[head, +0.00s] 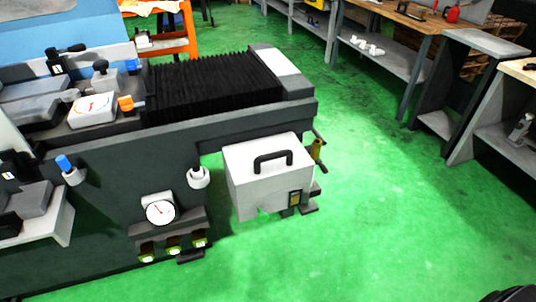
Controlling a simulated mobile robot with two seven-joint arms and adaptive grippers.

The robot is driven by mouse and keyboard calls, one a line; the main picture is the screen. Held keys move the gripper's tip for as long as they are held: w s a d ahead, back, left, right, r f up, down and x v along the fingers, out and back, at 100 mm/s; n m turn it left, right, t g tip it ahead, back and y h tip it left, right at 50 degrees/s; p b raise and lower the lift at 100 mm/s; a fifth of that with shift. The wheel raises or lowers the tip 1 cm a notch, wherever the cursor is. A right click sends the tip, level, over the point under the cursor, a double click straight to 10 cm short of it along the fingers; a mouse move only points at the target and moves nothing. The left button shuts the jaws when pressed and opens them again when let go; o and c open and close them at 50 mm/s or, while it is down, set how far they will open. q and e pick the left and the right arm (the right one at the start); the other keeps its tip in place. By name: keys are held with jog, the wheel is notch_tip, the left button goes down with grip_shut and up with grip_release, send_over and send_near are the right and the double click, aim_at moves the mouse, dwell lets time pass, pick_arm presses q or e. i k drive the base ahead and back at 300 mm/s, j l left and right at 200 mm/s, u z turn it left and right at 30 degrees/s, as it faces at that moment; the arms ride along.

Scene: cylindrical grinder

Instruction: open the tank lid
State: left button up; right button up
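The tank (243,199) is a light grey box at the right end of the grinder's front side. Its lid (240,156) is the flat light top, lying closed. A black bar handle (273,160) stands up from the lid. The inside of the tank is hidden. Neither gripper can be made out. A dark rounded shape at the bottom right corner is cut off, and I cannot tell what it is.
The dark grinder body (120,170) with black bellows (215,85) stands behind and left of the tank. A dial gauge (160,211) and several knobs are on its front. Green floor (380,220) is clear to the right. Workbenches (385,62) stand at the back right.

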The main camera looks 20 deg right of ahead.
aim_at(249, 162)
jog(key=i+j+z, duration=0.1)
jog(key=z, duration=0.3)
jog(key=i+j+z, duration=0.45)
jog(key=z, duration=0.3)
